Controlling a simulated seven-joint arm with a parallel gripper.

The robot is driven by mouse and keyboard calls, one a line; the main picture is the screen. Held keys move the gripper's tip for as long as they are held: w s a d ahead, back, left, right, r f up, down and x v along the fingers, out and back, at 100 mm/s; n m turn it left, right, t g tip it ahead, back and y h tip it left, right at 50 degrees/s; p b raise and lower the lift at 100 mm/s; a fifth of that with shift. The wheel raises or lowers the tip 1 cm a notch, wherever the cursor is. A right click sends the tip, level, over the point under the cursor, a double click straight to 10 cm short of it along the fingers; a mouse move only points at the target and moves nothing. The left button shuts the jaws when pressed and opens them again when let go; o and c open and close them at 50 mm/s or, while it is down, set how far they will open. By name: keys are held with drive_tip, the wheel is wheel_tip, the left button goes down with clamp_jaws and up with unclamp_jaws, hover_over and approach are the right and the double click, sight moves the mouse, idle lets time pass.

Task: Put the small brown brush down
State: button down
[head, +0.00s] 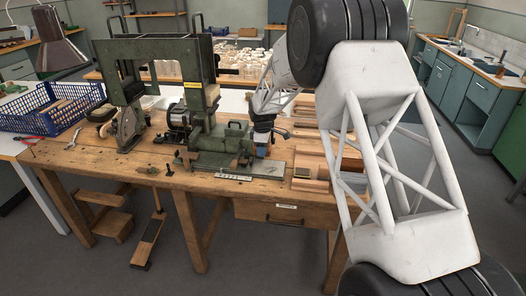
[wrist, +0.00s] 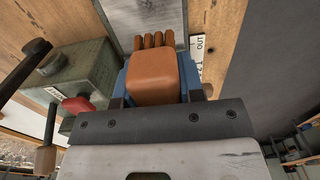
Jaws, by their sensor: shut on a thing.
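The small brown brush (wrist: 153,78) fills the middle of the wrist view, a smooth orange-brown block with several dark brown round tufts at its far end. My gripper (wrist: 154,86) is shut on it, with blue jaw parts on both sides. In the head view my gripper (head: 262,147) is at the right side of the green tufting machine (head: 220,142), above the workbench. The brush cannot be made out there. Whether the brush touches anything beneath it cannot be told.
Wooden trays (head: 310,166) lie on the bench right of the machine. In the wrist view, a grey metal plate (wrist: 145,14) lies beyond the tufts, a white label marked OUT (wrist: 199,58) is to the right, and a green housing with a red knob (wrist: 78,104) is close at left.

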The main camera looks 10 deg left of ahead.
drive_tip(key=r, duration=0.1)
hover_over(311, 161)
drive_tip(key=shift+s, duration=0.15)
idle(0.4)
drive_tip(key=shift+a, duration=0.1)
drive_tip(key=shift+f, duration=3.05)
drive_tip(key=shift+f, duration=0.1)
drive_tip(key=shift+f, duration=1.8)
drive_tip(key=shift+f, duration=0.1)
